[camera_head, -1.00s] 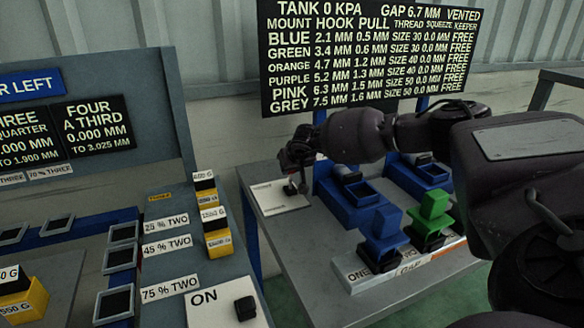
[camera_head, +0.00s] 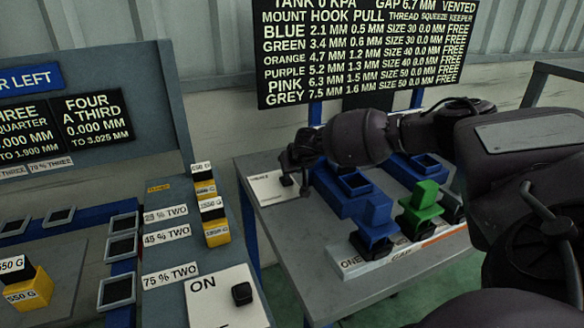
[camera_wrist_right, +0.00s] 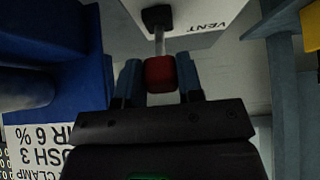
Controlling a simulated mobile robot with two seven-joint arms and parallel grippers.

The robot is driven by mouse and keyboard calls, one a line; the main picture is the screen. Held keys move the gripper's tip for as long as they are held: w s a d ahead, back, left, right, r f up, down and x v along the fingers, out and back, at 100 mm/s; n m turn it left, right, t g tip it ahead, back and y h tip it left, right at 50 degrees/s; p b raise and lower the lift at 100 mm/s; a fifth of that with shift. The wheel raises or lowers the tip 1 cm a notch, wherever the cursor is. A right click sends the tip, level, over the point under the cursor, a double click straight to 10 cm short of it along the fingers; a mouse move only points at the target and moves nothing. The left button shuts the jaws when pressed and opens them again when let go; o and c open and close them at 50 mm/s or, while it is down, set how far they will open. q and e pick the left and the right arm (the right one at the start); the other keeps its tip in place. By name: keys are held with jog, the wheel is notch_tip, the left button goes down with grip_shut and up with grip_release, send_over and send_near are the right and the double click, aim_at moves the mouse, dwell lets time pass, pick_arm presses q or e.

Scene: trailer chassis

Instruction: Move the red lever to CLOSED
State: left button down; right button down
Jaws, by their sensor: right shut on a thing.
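The red lever (camera_wrist_right: 160,74) shows in the right wrist view as a red knob on a thin metal stem. The stem rises from a black base (camera_wrist_right: 157,17) on a white plate (camera_wrist_right: 205,35) marked VENT. My right gripper (camera_wrist_right: 160,88) is shut on the red knob, with one blue-grey finger on each side. In the head view the right gripper (camera_head: 296,170) is over the white plate (camera_head: 268,193) at the table's left corner, and the red knob is hidden there. I see no CLOSED mark. My left gripper is not in view.
Blue bins (camera_head: 342,187) stand right of the plate. A blue block (camera_head: 377,216) and a green block (camera_head: 424,195) stand on a labelled strip. The overhead board (camera_head: 365,50) reads TANK 0 KPA, VENTED at its earlier position. A grey bench with weights (camera_head: 215,222) is left.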

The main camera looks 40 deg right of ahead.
jog(key=shift+s+a+f, duration=0.1)
jog(key=shift+s+f, duration=0.15)
jog(key=shift+f, duration=0.2)
jog(key=c, duration=1.1)
grip_release()
jog(key=o, duration=0.3)
jog(key=shift+w+r, duration=0.1)
jog(key=shift+w, duration=0.05)
jog(key=shift+o, duration=0.2)
jog(key=shift+r, duration=0.15)
jog(key=shift+r, duration=0.1)
jog(key=shift+r, duration=0.15)
pick_arm(q)
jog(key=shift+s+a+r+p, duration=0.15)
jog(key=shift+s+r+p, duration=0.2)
jog(key=shift+p, duration=0.4)
pick_arm(e)
jog(key=v, duration=1)
jog(key=shift+s, duration=0.25)
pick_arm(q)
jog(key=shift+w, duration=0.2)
